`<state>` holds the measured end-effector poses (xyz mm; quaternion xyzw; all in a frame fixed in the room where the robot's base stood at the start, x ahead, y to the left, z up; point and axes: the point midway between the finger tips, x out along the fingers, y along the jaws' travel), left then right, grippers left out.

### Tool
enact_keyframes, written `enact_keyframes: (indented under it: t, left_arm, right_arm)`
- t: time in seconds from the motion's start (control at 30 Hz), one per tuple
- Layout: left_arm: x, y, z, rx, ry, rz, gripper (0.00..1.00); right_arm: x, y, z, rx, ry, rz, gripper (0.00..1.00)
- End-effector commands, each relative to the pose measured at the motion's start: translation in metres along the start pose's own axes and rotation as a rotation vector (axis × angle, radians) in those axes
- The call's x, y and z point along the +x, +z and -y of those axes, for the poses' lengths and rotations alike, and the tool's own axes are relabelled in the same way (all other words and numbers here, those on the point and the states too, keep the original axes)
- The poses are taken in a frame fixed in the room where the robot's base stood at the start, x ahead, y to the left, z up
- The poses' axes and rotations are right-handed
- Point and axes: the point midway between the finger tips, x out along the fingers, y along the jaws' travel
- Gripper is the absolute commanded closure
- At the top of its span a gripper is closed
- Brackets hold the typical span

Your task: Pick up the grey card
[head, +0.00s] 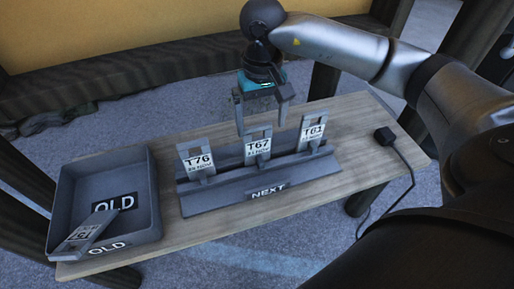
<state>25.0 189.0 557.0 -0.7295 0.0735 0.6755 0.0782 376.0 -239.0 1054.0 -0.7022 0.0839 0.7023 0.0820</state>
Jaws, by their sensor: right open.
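Three grey cards with white labels stand in a grey rack (225,200) marked NEXT. They are the T76 card (196,160) at the left, the T67 card (258,147) in the middle and the T61 card (312,133) at the right. Another grey card (85,232) lies tilted in the grey tray (65,200) marked OLD; its label is too small to read surely. My right gripper (261,121) points down, open and empty, at the top of the T67 card. I cannot tell whether its fingers are around the card or behind it. My left gripper is out of view.
The rack and tray stand on a wooden table (370,165). A small black box (384,135) with a cable sits at the table's right edge. Dark posts stand around the table. The wood between the rack and the right edge is clear.

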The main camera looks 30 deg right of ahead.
Motion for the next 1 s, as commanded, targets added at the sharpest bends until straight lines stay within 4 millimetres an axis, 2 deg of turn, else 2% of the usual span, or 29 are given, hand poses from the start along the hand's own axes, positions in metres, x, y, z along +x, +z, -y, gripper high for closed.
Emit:
enact_keyframes:
  t: [0.1, 0.37, 0.7, 1.0]
  left_arm:
    - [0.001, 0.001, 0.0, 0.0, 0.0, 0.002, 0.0]
    - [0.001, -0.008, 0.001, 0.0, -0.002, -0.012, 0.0]
    - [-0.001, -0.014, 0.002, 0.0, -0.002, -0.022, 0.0]
    - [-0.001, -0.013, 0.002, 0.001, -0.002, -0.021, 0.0]
  right_arm:
    - [0.022, 0.0, 0.0, 0.002, -0.001, 0.003, 0.0]
    - [0.041, -0.001, 0.002, 0.0, -0.002, 0.003, 0.0]
    - [0.085, -0.009, 0.005, 0.0, -0.003, 0.002, 0.0]
    - [0.088, -0.009, 0.004, 0.0, -0.003, 0.0, 0.02]
